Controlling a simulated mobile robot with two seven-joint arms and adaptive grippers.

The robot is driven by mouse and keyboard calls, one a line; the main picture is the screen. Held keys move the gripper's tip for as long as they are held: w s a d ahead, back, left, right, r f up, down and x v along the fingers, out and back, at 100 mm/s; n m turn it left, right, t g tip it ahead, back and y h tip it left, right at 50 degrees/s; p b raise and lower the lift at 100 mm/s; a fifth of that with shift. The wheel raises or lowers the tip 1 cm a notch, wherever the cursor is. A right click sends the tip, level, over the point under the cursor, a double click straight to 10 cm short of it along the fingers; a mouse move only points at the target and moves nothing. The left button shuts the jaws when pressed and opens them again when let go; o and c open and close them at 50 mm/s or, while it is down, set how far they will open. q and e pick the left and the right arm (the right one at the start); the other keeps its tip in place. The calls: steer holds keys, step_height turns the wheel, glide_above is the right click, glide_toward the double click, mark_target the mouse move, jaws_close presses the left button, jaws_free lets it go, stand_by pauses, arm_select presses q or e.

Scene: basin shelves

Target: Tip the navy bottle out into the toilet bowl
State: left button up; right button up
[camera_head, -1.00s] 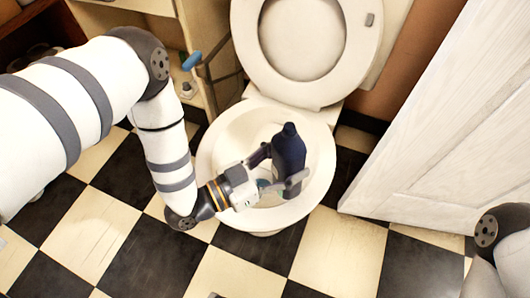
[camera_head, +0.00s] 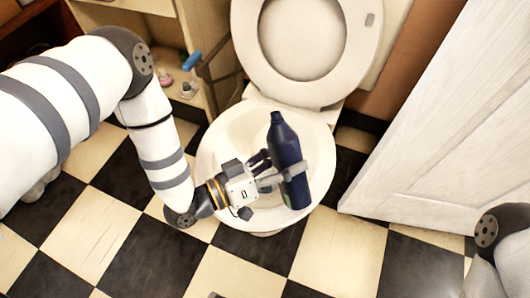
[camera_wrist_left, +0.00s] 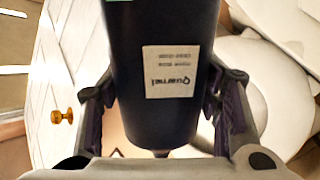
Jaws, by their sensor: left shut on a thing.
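The navy bottle (camera_head: 284,150) is held above the right part of the toilet bowl (camera_head: 212,150), its neck pointing up and a little left in the head view. My left gripper (camera_head: 283,178) is shut on the lower part of the bottle. My right gripper is out of view; only part of my right arm shows at the lower right.
A white panelled door (camera_head: 440,130) stands close on the right. An open cabinet (camera_head: 195,30) with a blue item (camera_head: 192,61) and small things on its shelf is at the back left. The checkered floor (camera_head: 330,245) in front is clear.

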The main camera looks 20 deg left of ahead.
mark_target(281, 184)
arm_select(q)
steer(key=shift+s+f+n, duration=0.1)
steer(key=shift+f+n, duration=0.05)
steer(key=shift+n, duration=0.55)
steer(key=shift+s+d+f+n, duration=0.1)
steer(key=shift+s+d+n, duration=0.15)
steer(key=shift+n, duration=0.4)
steer(key=shift+s+d+f+n, duration=0.15)
steer(key=shift+d+n, duration=0.15)
steer(key=shift+n, duration=0.35)
steer(key=shift+s+d+f+n, duration=0.2)
steer(key=shift+f+n, duration=0.5)
steer(key=shift+n, duration=0.1)
steer(key=shift+s+d+f+n, duration=0.15)
steer(key=shift+d+f+n, duration=0.05)
steer(key=shift+f+n, duration=0.55)
steer(key=shift+w+a+f+n+g, duration=0.2)
steer(key=shift+f+n, duration=0.15)
steer(key=shift+n, duration=0.15)
steer(key=shift+w+a+f+n+g, duration=0.15)
steer(key=shift+f+n, duration=0.15)
steer(key=shift+n, duration=0.15)
stand_by(0.3)
steer(key=shift+a+r+n, duration=0.1)
steer(key=shift+r+n, duration=0.1)
steer(key=shift+n, duration=1.5)
stand_by(1.5)
